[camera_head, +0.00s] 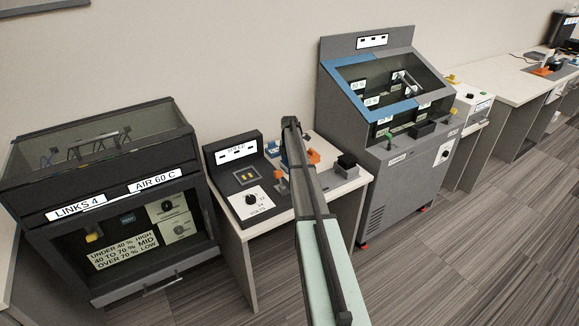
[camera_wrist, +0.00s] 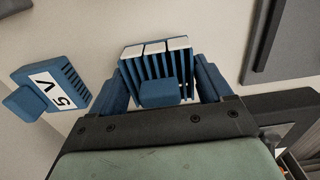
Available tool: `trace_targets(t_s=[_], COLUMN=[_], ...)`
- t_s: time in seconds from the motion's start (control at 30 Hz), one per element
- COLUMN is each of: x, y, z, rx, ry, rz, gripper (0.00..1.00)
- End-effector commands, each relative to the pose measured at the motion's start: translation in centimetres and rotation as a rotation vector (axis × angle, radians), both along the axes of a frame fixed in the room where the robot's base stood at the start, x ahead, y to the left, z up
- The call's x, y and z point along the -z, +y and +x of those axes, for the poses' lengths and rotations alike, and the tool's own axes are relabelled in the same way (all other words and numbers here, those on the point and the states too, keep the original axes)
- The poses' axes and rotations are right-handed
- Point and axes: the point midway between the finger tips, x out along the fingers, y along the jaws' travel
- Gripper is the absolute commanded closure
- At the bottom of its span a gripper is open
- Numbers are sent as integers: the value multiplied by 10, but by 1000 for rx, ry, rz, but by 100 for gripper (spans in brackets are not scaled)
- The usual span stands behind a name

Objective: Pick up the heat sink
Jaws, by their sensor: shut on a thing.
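The heat sink (camera_wrist: 153,62) shows in the wrist view as a blue finned block with white top faces and a small blue block on its near side. My gripper (camera_wrist: 163,78) has a blue finger on each side of it and is shut on it. In the head view my arm covers the gripper, and I cannot make out the heat sink there. What lies directly under the heat sink is hidden.
A blue block marked 5 V (camera_wrist: 52,88) is left of the gripper in the wrist view. In the head view, a control box with a dial (camera_head: 243,180) stands left of my arm, a black block (camera_head: 347,161) right. Larger cabinets (camera_head: 110,205) (camera_head: 400,165) flank the bench.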

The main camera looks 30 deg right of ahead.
Motion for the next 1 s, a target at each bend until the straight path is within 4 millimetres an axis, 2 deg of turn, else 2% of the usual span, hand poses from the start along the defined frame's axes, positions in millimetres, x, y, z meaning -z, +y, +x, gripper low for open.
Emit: trace_targets(t_s=[0.27, 0.37, 0.8, 1.0], x=[-1, -7, -78, -97], y=[0, 0, 0, -8], z=[0, 0, 0, -4], rx=[0, 0, 0, 9], ry=[0, -1, -1, -1], rz=[0, 0, -1, -1], gripper=[56, 56, 56, 56])
